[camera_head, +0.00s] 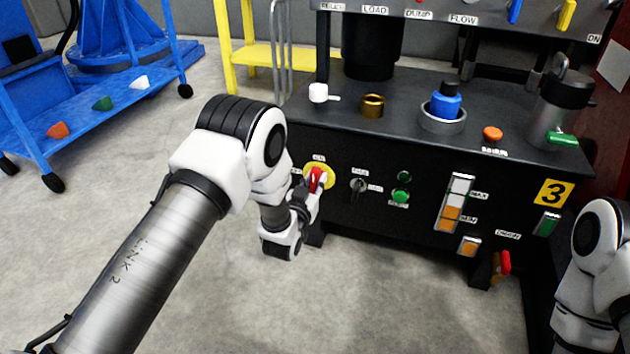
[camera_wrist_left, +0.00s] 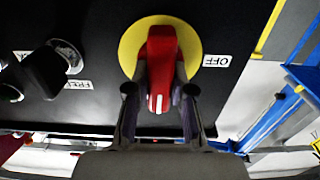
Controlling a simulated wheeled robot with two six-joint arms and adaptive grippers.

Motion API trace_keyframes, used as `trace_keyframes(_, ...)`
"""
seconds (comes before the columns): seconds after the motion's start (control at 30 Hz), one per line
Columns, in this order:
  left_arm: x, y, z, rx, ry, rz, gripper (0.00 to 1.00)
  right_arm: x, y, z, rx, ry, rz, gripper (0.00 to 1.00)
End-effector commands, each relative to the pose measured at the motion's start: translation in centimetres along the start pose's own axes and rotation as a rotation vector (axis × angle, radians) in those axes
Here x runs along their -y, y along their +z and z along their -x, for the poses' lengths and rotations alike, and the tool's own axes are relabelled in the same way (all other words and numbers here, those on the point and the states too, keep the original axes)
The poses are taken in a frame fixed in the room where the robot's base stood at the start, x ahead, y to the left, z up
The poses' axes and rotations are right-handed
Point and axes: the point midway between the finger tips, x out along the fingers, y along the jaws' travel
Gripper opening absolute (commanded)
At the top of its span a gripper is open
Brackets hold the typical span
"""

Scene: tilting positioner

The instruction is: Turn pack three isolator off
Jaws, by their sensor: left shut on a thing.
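The pack three isolator is a red handle (camera_head: 316,179) on a yellow disc (camera_head: 326,170), low on the left of the black front panel. An ON label (camera_head: 319,158) is above it. In the left wrist view the red handle (camera_wrist_left: 161,60) stands upright on the yellow disc (camera_wrist_left: 192,45), its white mark at the lower end, a quarter turn from the OFF label (camera_wrist_left: 216,61). My left gripper (camera_wrist_left: 160,92) is shut on the handle's lower end, a finger on each side. It also shows in the head view (camera_head: 314,190). My right gripper is out of the head view.
A black selector knob (camera_head: 358,186) and green buttons (camera_head: 402,187) are right of the isolator. A blue-topped fitting (camera_head: 445,104) and brass ring (camera_head: 372,106) are on the black top. A blue cart (camera_head: 110,105) stands left; floor between is clear.

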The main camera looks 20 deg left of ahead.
Motion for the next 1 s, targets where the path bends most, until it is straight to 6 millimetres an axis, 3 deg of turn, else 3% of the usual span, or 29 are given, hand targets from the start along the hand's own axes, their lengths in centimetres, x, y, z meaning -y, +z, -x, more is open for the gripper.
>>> trace_keyframes(0.47, 0.1, -0.3, 0.0, 0.002, -0.001, 0.123, 0.0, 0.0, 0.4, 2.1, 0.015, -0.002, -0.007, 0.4)
trace_keyframes(1.0, 0.4, -0.2, 0.1, 0.002, 0.0, 0.594, 0.0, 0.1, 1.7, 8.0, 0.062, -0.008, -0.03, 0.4)
